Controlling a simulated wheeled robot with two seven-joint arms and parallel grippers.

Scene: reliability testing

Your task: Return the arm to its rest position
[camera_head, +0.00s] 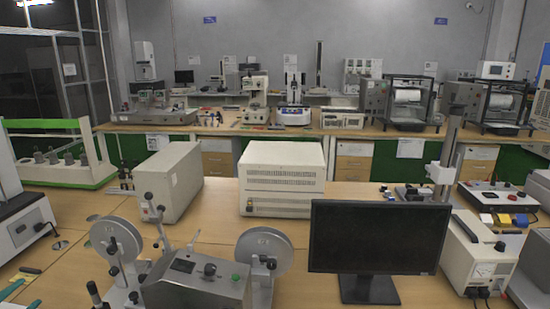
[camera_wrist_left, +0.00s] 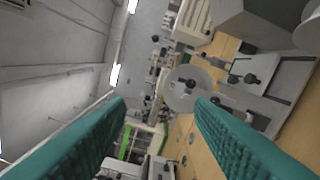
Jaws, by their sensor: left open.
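My left gripper (camera_head: 22,297) shows only as two teal fingertips at the lower left corner of the head view, over the front of the wooden bench. In the left wrist view its two teal fingers (camera_wrist_left: 161,106) stand wide apart with nothing between them. The left wrist view is tilted and looks past the fingers to the room and the bench. The rest of the left arm is out of sight. My right arm and gripper are not in view.
A reel machine (camera_head: 195,285) stands right of the left fingertips; its disc also shows in the left wrist view (camera_wrist_left: 184,88). A black monitor (camera_head: 375,238), beige box (camera_head: 282,170) and green-framed rack (camera_head: 50,183) stand on the bench. Bare wood (camera_head: 215,215) lies between the boxes and reels.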

